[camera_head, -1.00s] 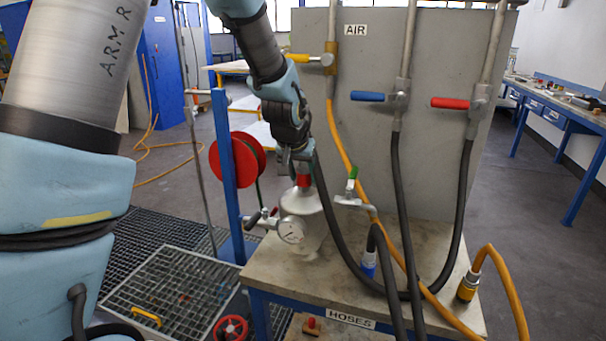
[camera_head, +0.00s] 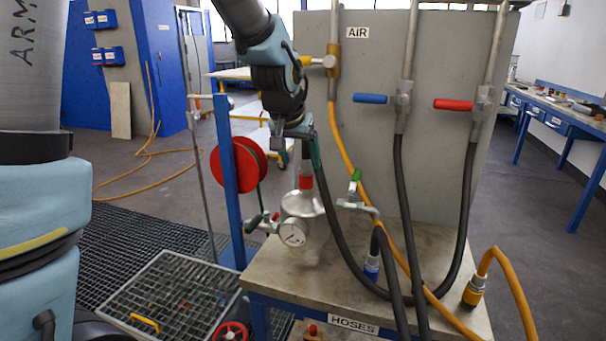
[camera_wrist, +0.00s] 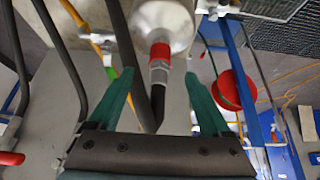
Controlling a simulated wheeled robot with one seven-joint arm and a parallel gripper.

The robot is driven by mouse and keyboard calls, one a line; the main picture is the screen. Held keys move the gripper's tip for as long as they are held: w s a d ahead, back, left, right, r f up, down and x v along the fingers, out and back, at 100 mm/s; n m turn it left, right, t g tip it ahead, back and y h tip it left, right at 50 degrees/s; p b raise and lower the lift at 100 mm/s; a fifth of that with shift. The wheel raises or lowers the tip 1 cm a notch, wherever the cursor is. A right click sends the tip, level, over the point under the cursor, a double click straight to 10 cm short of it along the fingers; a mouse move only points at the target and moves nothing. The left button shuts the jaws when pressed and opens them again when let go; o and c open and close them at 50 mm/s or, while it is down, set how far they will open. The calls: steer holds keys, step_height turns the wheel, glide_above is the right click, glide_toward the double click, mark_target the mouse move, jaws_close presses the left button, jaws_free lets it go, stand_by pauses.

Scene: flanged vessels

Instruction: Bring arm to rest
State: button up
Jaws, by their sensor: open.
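My gripper (camera_wrist: 165,88) is open in the wrist view, its two green fingers spread apart with nothing held between them. In the head view my gripper (camera_head: 298,142) hangs above the silver vessel (camera_head: 303,215), which stands on the bench labelled HOSES and carries a round gauge (camera_head: 292,234). The vessel's top fitting with a red band (camera_head: 306,182) rises just below the fingers. In the wrist view the vessel (camera_wrist: 163,22) is at the top, and its red-banded fitting (camera_wrist: 160,52) points toward the space between the fingers. Contact cannot be seen.
A grey panel (camera_head: 445,150) with blue and red valve handles and hanging hoses stands right of my gripper. A blue post (camera_head: 228,180) with a red reel (camera_head: 250,163) is at the left. A floor grating (camera_head: 165,295) lies at lower left.

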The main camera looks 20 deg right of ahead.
steer(key=a+f+n+g+y, duration=0.1)
steer(key=a+f+n+y, duration=0.25)
steer(key=a, duration=1.65)
steer(key=s+a+f+n+g, duration=0.1)
steer(key=s+a+f+n, duration=0.1)
steer(key=a, duration=0.4)
steer(key=s+a+f+n, duration=0.2)
steer(key=s+a+f, duration=0.1)
steer(key=s+a, duration=0.2)
steer(key=a, duration=0.2)
steer(key=shift+s+a+f+g, duration=0.2)
steer(key=shift+s+a+g, duration=0.1)
steer(key=shift+g, duration=0.1)
